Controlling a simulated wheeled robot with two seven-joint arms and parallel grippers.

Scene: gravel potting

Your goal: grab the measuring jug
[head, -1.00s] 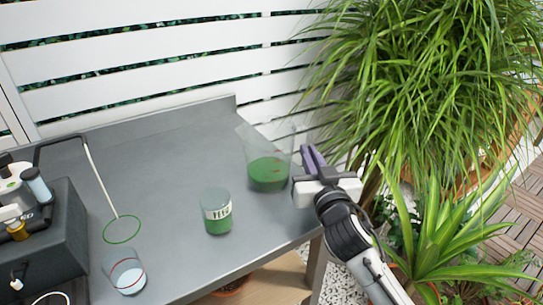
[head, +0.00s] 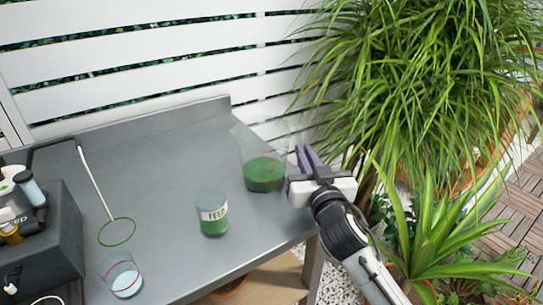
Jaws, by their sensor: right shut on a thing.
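The measuring jug (head: 263,172) is a clear, flared vessel with green contents in its lower part. It stands upright near the right edge of the grey bench. My right gripper (head: 306,157), with purple fingers, is at the jug's right side and is shut on it. The exact grip spot, likely a handle, is hard to make out against the pale background. My left gripper is not in view.
A labelled clear jar with green contents (head: 213,214) stands left of the jug on the grey bench (head: 165,165). A clear cup (head: 124,277), a green-hooped net (head: 117,232) and a dark box (head: 50,235) are at the left. Plants (head: 420,80) crowd the right.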

